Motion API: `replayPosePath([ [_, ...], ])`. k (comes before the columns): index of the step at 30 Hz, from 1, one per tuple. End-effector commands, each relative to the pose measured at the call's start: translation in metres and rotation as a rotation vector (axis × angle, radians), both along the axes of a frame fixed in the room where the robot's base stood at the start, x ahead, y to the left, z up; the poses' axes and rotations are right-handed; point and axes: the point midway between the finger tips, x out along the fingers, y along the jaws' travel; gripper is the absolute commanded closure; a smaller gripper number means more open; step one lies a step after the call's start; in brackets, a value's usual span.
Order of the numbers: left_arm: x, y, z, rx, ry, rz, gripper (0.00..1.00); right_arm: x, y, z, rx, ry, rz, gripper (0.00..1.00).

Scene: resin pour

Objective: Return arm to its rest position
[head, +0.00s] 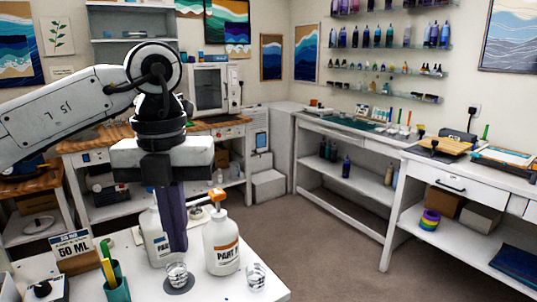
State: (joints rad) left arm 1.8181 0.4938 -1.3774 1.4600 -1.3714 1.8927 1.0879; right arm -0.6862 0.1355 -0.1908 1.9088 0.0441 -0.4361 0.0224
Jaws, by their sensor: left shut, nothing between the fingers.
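My left arm comes in from the left at shoulder height and bends down at the wrist. My left gripper (178,248) points straight down over the white table (215,290), its dark fingers shut with nothing between them. The fingers hide part of a white bottle (155,240) behind them. A second white bottle with an orange pump top, labelled "PART" (221,245), stands just right of the fingers. A small clear cup (177,274) sits on a dark round disc below the fingertips. I cannot tell whether the fingertips touch anything. My right gripper is not in view.
Another clear cup (256,276) stands near the table's right edge. A "50 ML" sign (72,248) and a green holder with sticks (117,284) stand at the left. Open floor (320,260) lies between this table and the benches (345,130) along the right wall.

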Motion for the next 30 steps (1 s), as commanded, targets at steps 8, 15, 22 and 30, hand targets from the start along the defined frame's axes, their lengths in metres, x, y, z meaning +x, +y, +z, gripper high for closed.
replayPosePath([
  [8,-0.025,-0.066,-0.046,-0.243,0.125,-0.146,1.0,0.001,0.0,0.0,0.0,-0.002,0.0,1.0],
  [15,-0.063,-0.139,-0.072,-0.57,0.261,-0.254,1.0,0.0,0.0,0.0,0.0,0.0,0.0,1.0],
  [22,-0.11,-0.225,-0.059,-1.15,0.439,-0.236,1.0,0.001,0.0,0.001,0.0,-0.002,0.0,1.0],
  [30,-0.075,-0.244,-0.021,-1.844,0.52,0.22,1.0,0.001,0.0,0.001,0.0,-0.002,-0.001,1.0],
])
